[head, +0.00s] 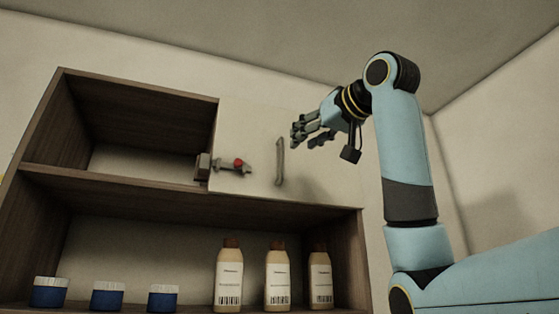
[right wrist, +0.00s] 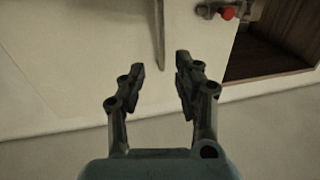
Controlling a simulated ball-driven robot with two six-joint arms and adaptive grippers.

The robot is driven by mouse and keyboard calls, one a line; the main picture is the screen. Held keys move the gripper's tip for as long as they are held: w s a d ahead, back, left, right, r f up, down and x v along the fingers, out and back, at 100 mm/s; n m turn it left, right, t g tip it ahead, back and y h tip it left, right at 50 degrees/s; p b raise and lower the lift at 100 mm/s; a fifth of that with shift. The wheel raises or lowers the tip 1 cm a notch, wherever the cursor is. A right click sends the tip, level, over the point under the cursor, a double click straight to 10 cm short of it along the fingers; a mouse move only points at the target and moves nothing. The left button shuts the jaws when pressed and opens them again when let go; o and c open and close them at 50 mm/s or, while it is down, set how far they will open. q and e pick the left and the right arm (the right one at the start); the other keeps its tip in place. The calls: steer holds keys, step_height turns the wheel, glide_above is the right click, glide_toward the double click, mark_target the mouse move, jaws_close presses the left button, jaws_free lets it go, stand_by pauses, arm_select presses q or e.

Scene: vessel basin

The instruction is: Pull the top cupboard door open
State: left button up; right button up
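The top cupboard door (head: 255,130) is a pale panel at the upper right of the wooden shelf unit, and it looks shut. A grey latch with a red knob (head: 238,163) sits at the door's left edge. My right gripper (head: 294,136) is just right of the handle, apart from it. In the right wrist view my right gripper (right wrist: 158,68) is open and empty, with the handle (right wrist: 159,35) just beyond the fingertips and the red-knobbed latch (right wrist: 228,13) at upper right. My left gripper is not seen.
The open upper-left compartment (head: 62,120) is empty. On the lower shelf stand several blue jars with white lids (head: 48,292) and three beige bottles with brown caps (head: 229,270). A wall rises behind and to the right of the unit.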

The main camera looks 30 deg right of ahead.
mark_target(283, 155)
steer(key=w+p, duration=0.3)
steer(key=w, duration=0.6)
steer(key=shift+d+p, duration=0.1)
steer(key=shift+p, duration=0.25)
steer(key=shift+w, duration=0.35)
jaws_close()
